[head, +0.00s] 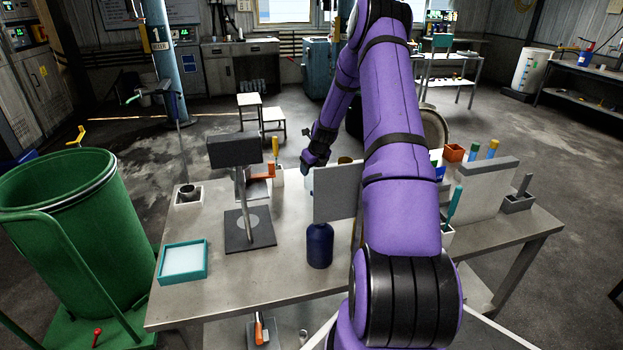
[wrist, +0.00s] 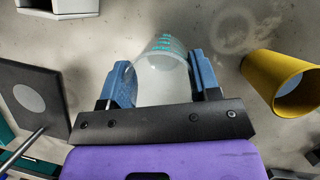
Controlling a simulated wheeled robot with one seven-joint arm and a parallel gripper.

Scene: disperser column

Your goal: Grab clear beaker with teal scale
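The clear beaker (wrist: 163,58) with teal scale marks shows in the wrist view, between the two blue fingers of my gripper (wrist: 160,75). The fingers stand wide apart, one on each side of it. A narrow gap seems to show at the left finger; contact on the right cannot be told. The lower part of the beaker in the picture is hidden by the gripper's black bar.
A yellow cup (wrist: 278,84) lies right of the gripper. A dark stand base (wrist: 32,98) is on the left, and a white container (wrist: 60,8) at the upper left. In the head view, a dark blue bottle (head: 320,246) and a grey panel (head: 334,193) stand near the table's front.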

